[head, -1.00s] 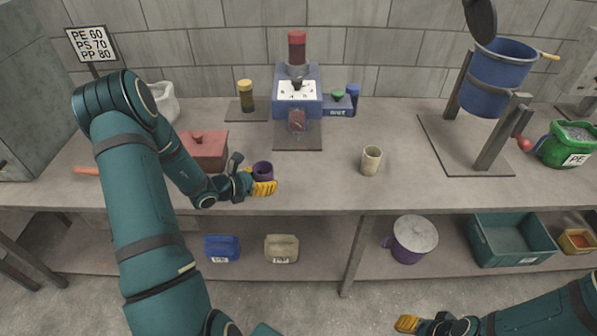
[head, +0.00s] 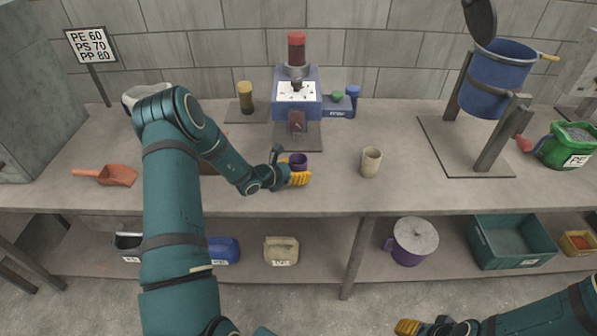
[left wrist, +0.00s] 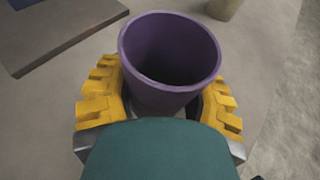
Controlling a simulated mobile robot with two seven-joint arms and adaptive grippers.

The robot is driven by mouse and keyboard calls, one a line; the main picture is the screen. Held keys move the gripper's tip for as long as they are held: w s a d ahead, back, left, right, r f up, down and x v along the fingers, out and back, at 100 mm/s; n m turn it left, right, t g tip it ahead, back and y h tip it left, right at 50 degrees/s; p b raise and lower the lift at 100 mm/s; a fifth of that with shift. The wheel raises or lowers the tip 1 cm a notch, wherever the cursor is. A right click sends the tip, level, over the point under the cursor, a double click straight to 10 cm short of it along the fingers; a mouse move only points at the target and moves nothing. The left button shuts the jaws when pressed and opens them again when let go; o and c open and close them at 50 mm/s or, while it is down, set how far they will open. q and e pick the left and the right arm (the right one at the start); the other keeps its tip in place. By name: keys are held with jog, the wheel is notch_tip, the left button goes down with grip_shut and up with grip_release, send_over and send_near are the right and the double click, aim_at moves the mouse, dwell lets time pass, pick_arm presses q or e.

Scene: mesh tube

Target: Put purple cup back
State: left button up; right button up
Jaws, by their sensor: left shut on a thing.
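The purple cup (head: 298,161) is upright between the yellow fingers of my left gripper (head: 298,178), over the middle of the bench. The left wrist view shows the cup (left wrist: 170,62) from above, open and seemingly empty, with a yellow finger pad on each side. My left gripper (left wrist: 160,100) is shut on it. I cannot tell whether the cup touches the bench. My right gripper (head: 407,327) shows only in part at the bottom edge of the head view, apart from the bench; its opening is unclear.
A beige cup (head: 371,162) stands right of the purple cup. The blue machine (head: 297,90) and its dark plate (head: 308,137) are behind. An orange scoop (head: 115,175) lies at left. A blue bucket (head: 495,80) on a stand is at right. Bench space between the beige cup and the stand is clear.

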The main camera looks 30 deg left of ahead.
pick_arm(q)
jog(key=shift+f, duration=0.15)
jog(key=o, duration=1.2)
jog(key=p+v, duration=0.1)
jog(key=v, duration=1.1)
jog(key=s+d+f+m+g, duration=0.3)
jog(key=s+d+m, duration=0.2)
jog(key=d+m, duration=0.5)
jog(key=s+d+f+m+g, duration=0.4)
jog(key=s+d+m, duration=0.1)
jog(key=d+m, duration=0.5)
jog(key=s+d+f+m+g, duration=0.3)
jog(key=s+d+m, duration=0.3)
jog(key=d+m, duration=0.4)
jog(key=shift+d+f+g+y, duration=0.3)
jog(key=shift+d+f+y, duration=0.1)
jog(key=shift+d, duration=0.15)
